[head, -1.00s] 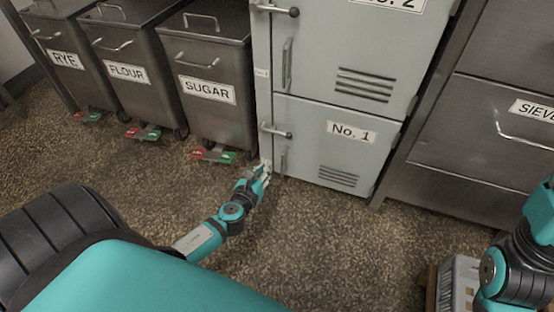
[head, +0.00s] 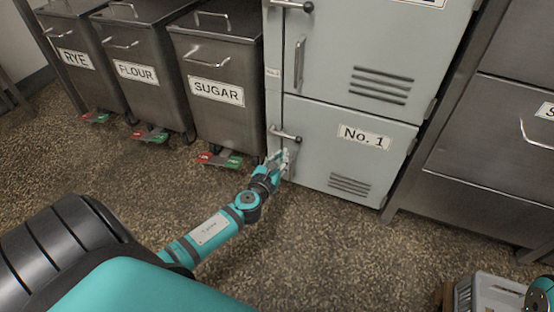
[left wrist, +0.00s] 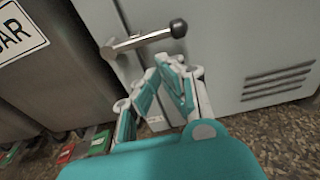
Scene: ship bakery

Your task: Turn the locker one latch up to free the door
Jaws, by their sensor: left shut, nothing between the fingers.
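The lower locker door, No. 1 (head: 350,150), is closed in its grey frame in the head view. Its latch (head: 285,134) is a bar with a dark knob, lying about level across the door's left edge. In the left wrist view the latch (left wrist: 145,39) runs from a pivot at left to a black knob at right. My left gripper (head: 278,158) is just below the latch, close to the door's left edge; its fingers (left wrist: 165,72) are together with nothing between them, apart from the bar. The lower door's handle is mostly hidden behind the gripper.
The upper locker has its own latch (head: 292,5) and handle (head: 299,60). The sugar bin (head: 215,75), with red and green pedals (head: 220,159), stands left of the lockers. Steel drawers (head: 490,140) stand right. A grey crate (head: 490,295) is at bottom right.

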